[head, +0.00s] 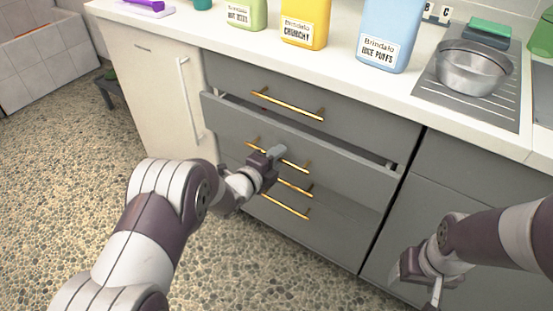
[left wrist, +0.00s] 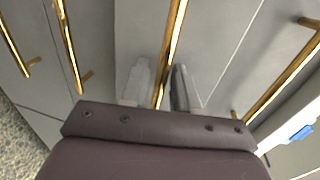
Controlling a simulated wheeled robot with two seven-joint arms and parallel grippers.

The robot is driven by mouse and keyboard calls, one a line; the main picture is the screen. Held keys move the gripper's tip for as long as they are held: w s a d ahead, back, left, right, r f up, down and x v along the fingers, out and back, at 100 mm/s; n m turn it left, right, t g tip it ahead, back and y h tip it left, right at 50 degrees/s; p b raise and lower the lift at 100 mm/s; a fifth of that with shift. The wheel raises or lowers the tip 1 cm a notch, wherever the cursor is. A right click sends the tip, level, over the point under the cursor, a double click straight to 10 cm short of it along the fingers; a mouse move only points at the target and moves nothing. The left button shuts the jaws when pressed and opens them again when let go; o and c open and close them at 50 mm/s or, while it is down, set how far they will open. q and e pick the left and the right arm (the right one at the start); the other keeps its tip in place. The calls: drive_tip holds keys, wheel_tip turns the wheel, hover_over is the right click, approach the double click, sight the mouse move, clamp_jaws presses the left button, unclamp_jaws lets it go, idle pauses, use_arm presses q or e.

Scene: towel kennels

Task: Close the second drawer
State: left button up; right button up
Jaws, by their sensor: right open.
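The second drawer (head: 345,158) of the grey cabinet stands slightly out, with a dark gap above its front. Its gold handle (head: 293,164) is partly hidden by my left gripper (head: 277,154). In the left wrist view, the handle (left wrist: 175,45) runs between the two fingers (left wrist: 162,85), which sit close on either side of it. My right gripper (head: 420,285) is open and empty, low at the right in front of the cabinet.
The top drawer (head: 235,82) and the lower drawers look shut. The white counter holds a green, a yellow (head: 304,22) and a blue container (head: 388,35), and a metal pot (head: 470,70) at the right. A white cabinet door (head: 150,80) is left of the drawers. The pebbled floor is clear.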

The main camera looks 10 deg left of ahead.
sight(285, 166)
use_arm(q)
clamp_jaws()
drive_tip(key=shift+w, duration=0.1)
drive_tip(key=b+x, duration=0.1)
drive_tip(key=x, duration=0.1)
drive_tip(key=b+x, duration=0.1)
drive_tip(key=x, duration=0.1)
drive_tip(key=shift+r, duration=0.25)
drive_tip(key=shift+w+d+r, duration=0.1)
drive_tip(key=shift+w+r, duration=0.05)
drive_tip(key=shift+r, duration=0.15)
unclamp_jaws()
